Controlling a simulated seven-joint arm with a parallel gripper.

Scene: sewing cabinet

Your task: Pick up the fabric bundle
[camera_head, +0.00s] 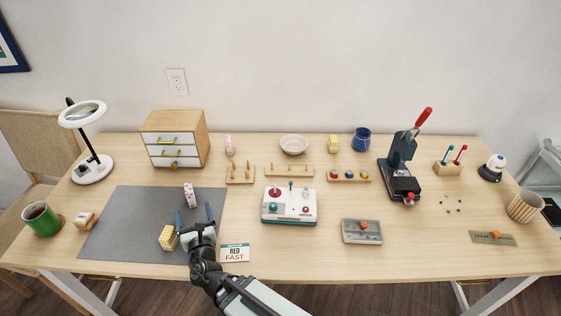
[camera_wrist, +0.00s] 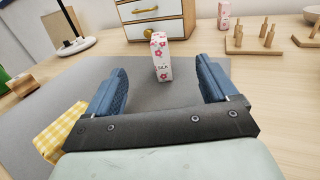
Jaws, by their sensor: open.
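A white block with pink flowers and the word "SILK" (camera_head: 189,195) stands upright on the grey mat (camera_head: 125,225). It also shows in the wrist view (camera_wrist: 161,60), a little beyond my fingertips and roughly centred between them. A yellow checked bundle (camera_head: 168,238) lies on the mat just left of my gripper; the wrist view shows it (camera_wrist: 60,136) at lower left, outside the left finger. I cannot tell for certain which one is the fabric bundle. My gripper (camera_head: 194,215) is open and empty, low over the mat, with its blue fingers (camera_wrist: 160,76) spread apart.
A "RED FAST" card (camera_head: 235,252) lies right of my gripper. A drawer cabinet (camera_head: 174,140) stands behind the mat, peg racks (camera_head: 240,174) to its right. A white control box (camera_head: 289,206) is further right. A green mug (camera_head: 42,219) and lamp (camera_head: 92,169) stand left.

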